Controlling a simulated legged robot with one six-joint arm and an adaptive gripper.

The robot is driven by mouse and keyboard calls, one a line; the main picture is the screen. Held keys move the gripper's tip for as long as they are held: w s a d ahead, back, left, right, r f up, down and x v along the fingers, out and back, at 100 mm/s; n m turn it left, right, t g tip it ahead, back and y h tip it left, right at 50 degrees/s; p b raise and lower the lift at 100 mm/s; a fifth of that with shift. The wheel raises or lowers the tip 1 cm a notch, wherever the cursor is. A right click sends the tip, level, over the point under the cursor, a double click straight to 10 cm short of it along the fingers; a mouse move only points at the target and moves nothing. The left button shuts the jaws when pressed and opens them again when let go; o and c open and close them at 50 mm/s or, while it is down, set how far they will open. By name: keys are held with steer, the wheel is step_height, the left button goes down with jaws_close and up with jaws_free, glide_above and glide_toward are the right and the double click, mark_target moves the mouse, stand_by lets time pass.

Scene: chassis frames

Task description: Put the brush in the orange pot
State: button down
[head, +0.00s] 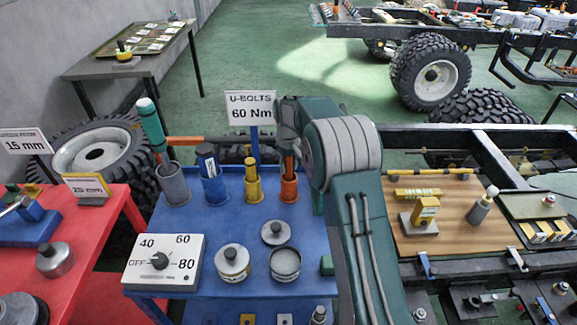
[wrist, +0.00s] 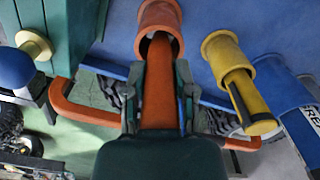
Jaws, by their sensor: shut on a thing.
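The brush, as far as I can tell, is the orange-brown handle (wrist: 157,100) between my fingers in the wrist view; no bristles show. My gripper (wrist: 168,72) is shut on it. The handle's far end reaches into the mouth of the orange pot (wrist: 157,14); how deep it sits is hidden. In the head view the orange pot (head: 289,189) stands upright at the back of the blue table, with the handle (head: 288,163) rising from its mouth. My gripper there is mostly hidden by my arm, directly above the pot.
Tins and a dial box (head: 163,262) occupy the blue table (head: 200,225).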

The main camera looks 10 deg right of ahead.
steer(key=shift+c, duration=2.1)
jaws_free()
